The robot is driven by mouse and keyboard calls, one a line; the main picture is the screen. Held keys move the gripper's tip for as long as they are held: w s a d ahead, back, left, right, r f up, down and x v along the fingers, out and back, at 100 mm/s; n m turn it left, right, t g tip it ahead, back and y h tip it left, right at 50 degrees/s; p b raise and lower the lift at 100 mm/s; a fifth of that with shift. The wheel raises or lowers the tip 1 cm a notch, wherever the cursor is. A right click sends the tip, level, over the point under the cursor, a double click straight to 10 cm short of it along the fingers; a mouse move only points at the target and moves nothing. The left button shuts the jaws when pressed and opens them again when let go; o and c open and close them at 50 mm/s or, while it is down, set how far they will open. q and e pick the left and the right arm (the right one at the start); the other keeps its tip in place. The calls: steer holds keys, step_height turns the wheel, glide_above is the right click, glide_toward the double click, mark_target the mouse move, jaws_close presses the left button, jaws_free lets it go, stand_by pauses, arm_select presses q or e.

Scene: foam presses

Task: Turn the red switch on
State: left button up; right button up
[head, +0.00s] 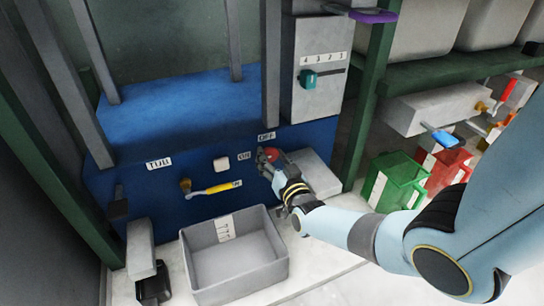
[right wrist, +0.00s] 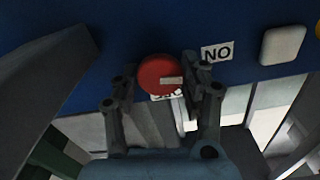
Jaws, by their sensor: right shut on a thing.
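The red switch (head: 271,153) is a round knob on the blue front panel, with an OFF label (head: 266,137) above it and an ON label (head: 244,156) to its left. In the right wrist view the knob (right wrist: 160,75) carries a short white mark pointing right; the ON label (right wrist: 217,52) appears upside down, and another label below the knob is partly hidden. My right gripper (head: 272,164) is shut on the red switch, with one finger on each side of it in the right wrist view (right wrist: 163,88). My left gripper is not in view.
A yellow-handled lever (head: 214,188) and a pale square button (head: 221,164) sit left of the switch. An empty grey bin (head: 238,262) stands below. A grey box with a teal knob (head: 308,78) is above. Green (head: 392,180) and red (head: 445,168) bins stand right.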

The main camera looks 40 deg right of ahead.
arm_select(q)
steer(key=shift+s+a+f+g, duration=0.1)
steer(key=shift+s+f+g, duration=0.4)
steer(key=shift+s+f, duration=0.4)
arm_select(e)
steer(key=shift+f+n, duration=0.1)
steer(key=shift+n, duration=1.1)
steer(key=o, duration=1.2)
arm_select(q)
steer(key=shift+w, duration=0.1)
arm_select(e)
steer(key=v, duration=1.2)
